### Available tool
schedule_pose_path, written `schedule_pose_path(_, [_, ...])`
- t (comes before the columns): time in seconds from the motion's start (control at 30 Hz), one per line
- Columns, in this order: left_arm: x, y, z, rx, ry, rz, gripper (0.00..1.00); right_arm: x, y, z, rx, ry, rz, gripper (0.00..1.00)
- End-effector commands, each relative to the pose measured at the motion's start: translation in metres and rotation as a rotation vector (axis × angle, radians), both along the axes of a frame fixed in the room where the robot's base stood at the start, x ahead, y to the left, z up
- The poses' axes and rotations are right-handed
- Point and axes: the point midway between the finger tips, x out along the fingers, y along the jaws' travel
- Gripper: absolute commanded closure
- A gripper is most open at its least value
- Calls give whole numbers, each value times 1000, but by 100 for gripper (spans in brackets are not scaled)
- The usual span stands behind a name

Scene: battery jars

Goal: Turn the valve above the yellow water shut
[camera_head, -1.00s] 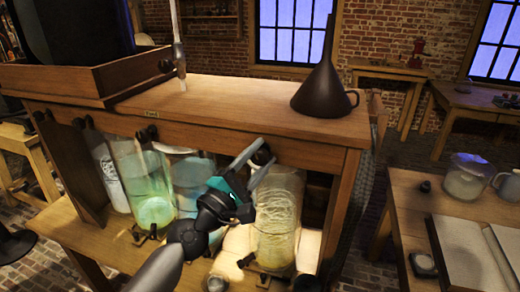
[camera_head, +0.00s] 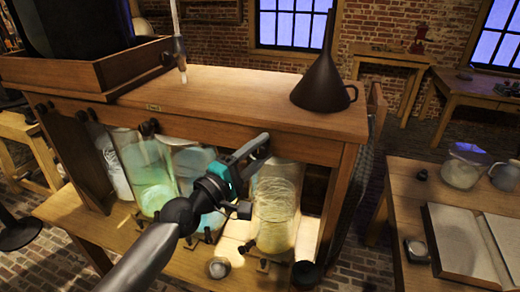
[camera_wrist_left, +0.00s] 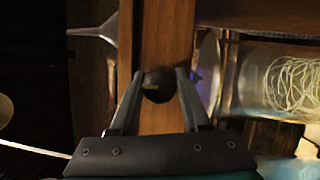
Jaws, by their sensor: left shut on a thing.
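My left gripper (camera_head: 264,147) reaches the front rail of the wooden bench, above the right-hand glass jar (camera_head: 274,208). That jar holds pale yellowish liquid with stringy strands. In the left wrist view, my left gripper (camera_wrist_left: 158,78) has its fingers on either side of a dark round valve knob (camera_wrist_left: 157,92) with a small yellowish mark, shut on it. In the head view the fingers hide this knob. The left jar (camera_head: 147,175) glows yellow-green and the middle jar (camera_head: 195,170) is bluish; a dark knob (camera_head: 148,127) sits above the left jar. My right gripper is not in view.
A dark funnel (camera_head: 325,85) stands on the bench top (camera_head: 235,100). A wooden tray (camera_head: 95,78) with a large dark vessel is at left. A side table at right holds an open book (camera_head: 470,240) and a glass jar (camera_head: 463,168). Small clamps stand on the lower shelf.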

Motion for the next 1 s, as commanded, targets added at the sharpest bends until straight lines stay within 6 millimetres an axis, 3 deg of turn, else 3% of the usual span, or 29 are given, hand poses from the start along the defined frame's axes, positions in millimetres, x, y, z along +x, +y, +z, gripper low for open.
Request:
schedule_pose_path(0.2, [0,0,1,3,-5,1,100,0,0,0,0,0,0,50])
schedule_pose_path(0.23, [0,0,1,3,-5,1,51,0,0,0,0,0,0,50])
schedule_pose_path(0.47, [0,0,1,2,-4,1,25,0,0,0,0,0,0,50])
schedule_pose_path(1.0, [1,0,2,-33,2,2,24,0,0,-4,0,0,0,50])
